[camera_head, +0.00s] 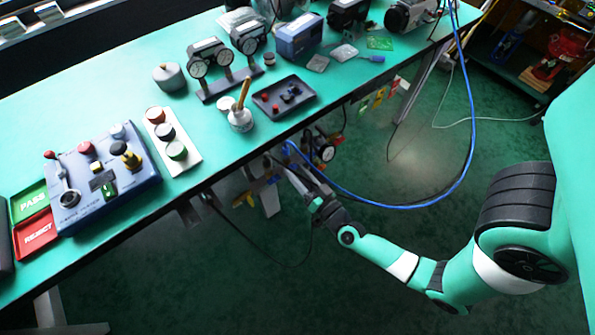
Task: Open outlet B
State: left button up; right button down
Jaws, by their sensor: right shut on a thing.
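My right gripper (294,174) reaches in from the right, under the front edge of the bench. It is shut on a small part of the valve assembly (262,183) that hangs below the bench. The part in the jaws is too small and dark to make out, and so is any outlet B label. A round gauge (326,152) sits just right of the gripper, on the same assembly. My left gripper is not in view.
The teal bench (95,108) carries a blue control box (135,190), a button station (172,143), gauges (208,62) and a dark tray (284,97). A blue hose (468,110) loops down from the upper right, near my right arm. The floor below is open.

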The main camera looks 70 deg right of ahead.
jog(key=m+b, duration=0.1)
jog(key=m, duration=1.1)
jog(key=shift+m, duration=0.4)
dwell(0.3)
jog(key=c, duration=0.6)
grip_release()
